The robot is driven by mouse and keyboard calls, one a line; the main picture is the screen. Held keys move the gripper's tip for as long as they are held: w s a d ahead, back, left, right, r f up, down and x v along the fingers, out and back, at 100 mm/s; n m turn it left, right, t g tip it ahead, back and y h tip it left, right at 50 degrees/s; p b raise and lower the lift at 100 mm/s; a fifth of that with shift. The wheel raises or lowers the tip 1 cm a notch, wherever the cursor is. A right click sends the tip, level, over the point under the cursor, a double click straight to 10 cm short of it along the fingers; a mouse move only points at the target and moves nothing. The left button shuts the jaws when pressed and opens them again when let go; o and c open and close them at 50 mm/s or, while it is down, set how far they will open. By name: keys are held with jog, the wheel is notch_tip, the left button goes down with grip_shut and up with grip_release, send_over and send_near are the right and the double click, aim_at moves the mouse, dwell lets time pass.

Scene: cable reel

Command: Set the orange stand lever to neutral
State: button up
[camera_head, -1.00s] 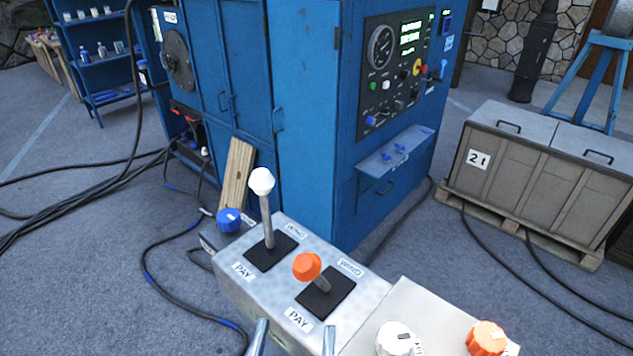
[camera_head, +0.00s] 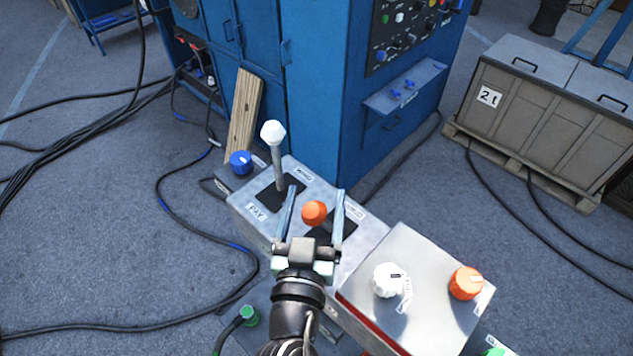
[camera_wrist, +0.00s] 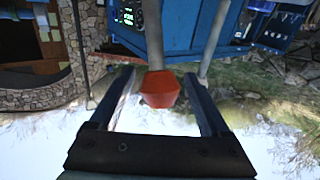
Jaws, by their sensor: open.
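The orange stand lever (camera_head: 314,213) rises from a black plate on the grey control box (camera_head: 372,243). Its knob sits toward the left of the plate. My gripper (camera_head: 315,193) is open, with one finger on each side of the orange knob. In the wrist view, which is upside down, the orange knob (camera_wrist: 160,88) shows between the two open fingers (camera_wrist: 157,78), with gaps on both sides. Contact is not visible. My gripper hides the lever's lower part and some of its plate and labels.
A white-knobbed lever (camera_head: 273,133) stands just behind and left of my gripper. A blue knob (camera_head: 240,161) is beyond it. A panel with a white dial (camera_head: 388,279) and an orange dial (camera_head: 466,283) lies to the right. A blue cabinet (camera_head: 318,90) stands behind.

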jog(key=shift+w+d, duration=0.15)
jog(key=shift+w, duration=0.7)
grip_shut()
